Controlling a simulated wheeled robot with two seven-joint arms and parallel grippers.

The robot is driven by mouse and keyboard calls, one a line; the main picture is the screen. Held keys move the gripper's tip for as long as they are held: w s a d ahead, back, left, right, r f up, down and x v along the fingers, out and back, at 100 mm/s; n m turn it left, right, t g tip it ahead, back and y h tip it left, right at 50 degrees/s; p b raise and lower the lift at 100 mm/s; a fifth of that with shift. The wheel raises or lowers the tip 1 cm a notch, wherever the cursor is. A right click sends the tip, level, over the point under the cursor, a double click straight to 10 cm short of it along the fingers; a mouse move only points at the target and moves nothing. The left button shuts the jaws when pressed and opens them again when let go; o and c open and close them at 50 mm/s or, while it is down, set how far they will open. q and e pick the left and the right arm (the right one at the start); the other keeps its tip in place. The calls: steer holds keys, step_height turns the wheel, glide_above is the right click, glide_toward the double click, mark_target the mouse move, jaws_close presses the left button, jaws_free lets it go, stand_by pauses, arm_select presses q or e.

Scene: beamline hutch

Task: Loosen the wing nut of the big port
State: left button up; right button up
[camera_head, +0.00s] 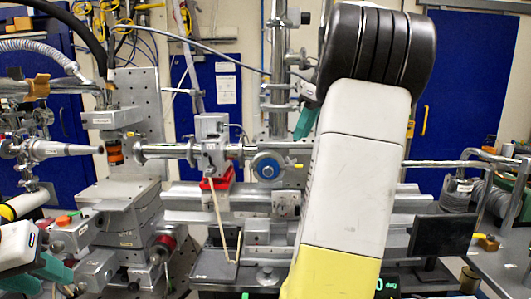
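A round blue-faced fitting with a pale rim (268,166) sits on the beamline in the middle of the view. It may be the big port, but I cannot tell for sure. A small yellow piece shows just right of it; I cannot make out a wing nut. My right gripper (305,121) shows only a teal finger part, above and right of the blue fitting and apart from it in the picture. My own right arm hides the rest. My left gripper (52,269) is at the lower left, with teal fingers partly in view, far from the fitting. I cannot see the finger gaps.
A steel tube (165,151) runs to a clamp block (211,145) above a red mount (217,179). A metal stage (125,212) stands at left. A dark panel (443,235) and bent pipes stand at right. My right arm covers the centre right.

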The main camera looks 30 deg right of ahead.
mark_target(291, 161)
steer(key=x, duration=0.7)
steer(key=shift+w+d+f, duration=0.1)
steer(key=shift+d+f, duration=0.1)
steer(key=shift+f, duration=0.1)
jaws_close()
stand_by(1.2)
